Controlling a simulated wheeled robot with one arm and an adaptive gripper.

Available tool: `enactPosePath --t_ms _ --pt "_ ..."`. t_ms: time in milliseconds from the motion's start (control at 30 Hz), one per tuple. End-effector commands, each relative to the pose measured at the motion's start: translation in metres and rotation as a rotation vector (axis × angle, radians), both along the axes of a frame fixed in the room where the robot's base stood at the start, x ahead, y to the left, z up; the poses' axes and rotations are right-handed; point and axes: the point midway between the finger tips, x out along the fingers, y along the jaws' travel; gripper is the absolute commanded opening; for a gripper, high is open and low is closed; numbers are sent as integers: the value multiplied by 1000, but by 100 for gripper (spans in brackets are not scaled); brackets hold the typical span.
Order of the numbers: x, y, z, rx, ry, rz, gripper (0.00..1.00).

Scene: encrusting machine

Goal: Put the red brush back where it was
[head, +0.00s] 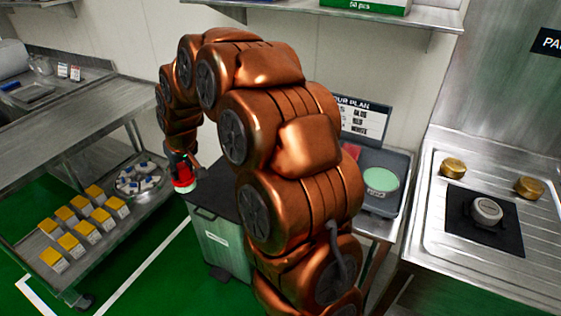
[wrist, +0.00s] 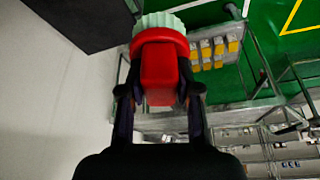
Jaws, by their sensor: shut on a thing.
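The red brush (wrist: 158,65) is between the two fingers of my gripper (wrist: 160,95) in the wrist view, with its pale bristles pointing away from the gripper. My gripper is shut on it. In the head view the red brush (head: 184,178) hangs at the end of my copper-coloured arm, bristles down. It is held in the air, close to the left edge of the dark-topped bin (head: 222,243) in the picture. My arm hides much of the middle of the head view.
A steel rack (head: 75,137) at left holds several yellow-topped boxes (head: 68,214) and a round tray of small bottles (head: 139,180). At right are a grey tray with a green disc (head: 381,180) and a steel counter with brass knobs (head: 453,167). Green floor shows between rack and bin.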

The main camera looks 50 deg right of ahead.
Motion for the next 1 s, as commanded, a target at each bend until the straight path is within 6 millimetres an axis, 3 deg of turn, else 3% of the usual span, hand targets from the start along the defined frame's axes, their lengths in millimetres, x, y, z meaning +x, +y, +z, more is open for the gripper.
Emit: enactPosePath --t_ms 33,300,500,700,867,1000 --pt "-1 -30 11 3 -6 -18 0" --pt "-35 -165 46 2 -7 -55 0" --pt "-73 -240 61 0 -9 -78 0" --pt "-97 -276 68 -3 -14 -91 0" --pt "-102 -282 63 -2 -11 -91 0" --pt "-103 -280 46 1 -7 -89 0"
